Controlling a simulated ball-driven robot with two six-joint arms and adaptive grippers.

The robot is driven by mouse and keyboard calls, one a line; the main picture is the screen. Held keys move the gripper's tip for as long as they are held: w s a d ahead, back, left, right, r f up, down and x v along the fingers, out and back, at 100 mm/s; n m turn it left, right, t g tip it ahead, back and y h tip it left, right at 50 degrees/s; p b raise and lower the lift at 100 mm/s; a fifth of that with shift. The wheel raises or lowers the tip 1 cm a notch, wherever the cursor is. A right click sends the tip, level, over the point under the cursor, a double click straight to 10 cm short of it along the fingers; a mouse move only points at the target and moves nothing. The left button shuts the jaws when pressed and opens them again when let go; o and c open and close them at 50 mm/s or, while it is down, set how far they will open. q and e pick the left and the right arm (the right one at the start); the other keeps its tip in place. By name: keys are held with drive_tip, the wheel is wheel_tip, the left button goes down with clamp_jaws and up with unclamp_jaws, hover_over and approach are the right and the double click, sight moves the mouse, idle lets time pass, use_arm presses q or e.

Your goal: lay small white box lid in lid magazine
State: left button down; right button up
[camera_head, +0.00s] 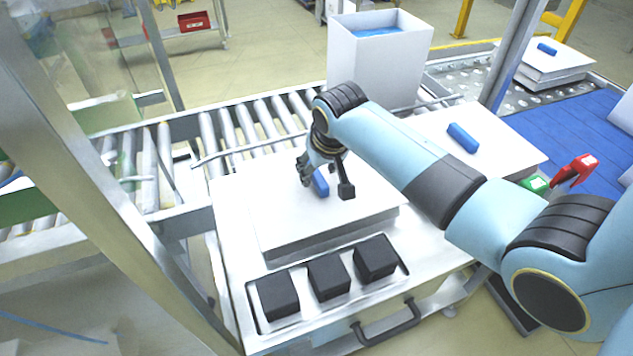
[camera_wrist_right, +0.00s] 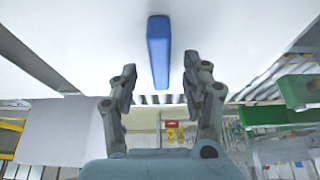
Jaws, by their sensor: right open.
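A white lid (camera_head: 280,215) with a blue bar handle (camera_head: 321,184) lies flat on top of a low grey-sided stack on the white table. I cannot tell whether that stack is the lid magazine. My right gripper (camera_head: 326,182) is open just above this lid, with its fingers on either side of the handle. In the right wrist view the blue handle (camera_wrist_right: 159,45) stands out from the white lid (camera_wrist_right: 85,40), with its near end between the open fingertips (camera_wrist_right: 161,80). No contact shows. A second white lid (camera_head: 500,150) with a blue handle lies to the right, partly behind my arm.
A tall open white box (camera_head: 375,65) with blue inside stands behind, by the roller conveyor (camera_head: 240,128). Black blocks (camera_head: 328,279) sit in a tray at the table front. Another lid stack (camera_head: 560,68) stands back right. A metal post (camera_head: 95,180) rises at left.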

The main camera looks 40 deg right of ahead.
drive_tip(key=shift+w+f, duration=0.25)
drive_tip(key=shift+f, duration=0.3)
drive_tip(key=shift+w+d+f, duration=0.1)
drive_tip(key=shift+w+f, duration=0.1)
drive_tip(key=shift+f, duration=0.1)
use_arm(q)
drive_tip(key=shift+w, duration=0.1)
use_arm(e)
drive_tip(key=shift+s+f, duration=0.1)
clamp_jaws()
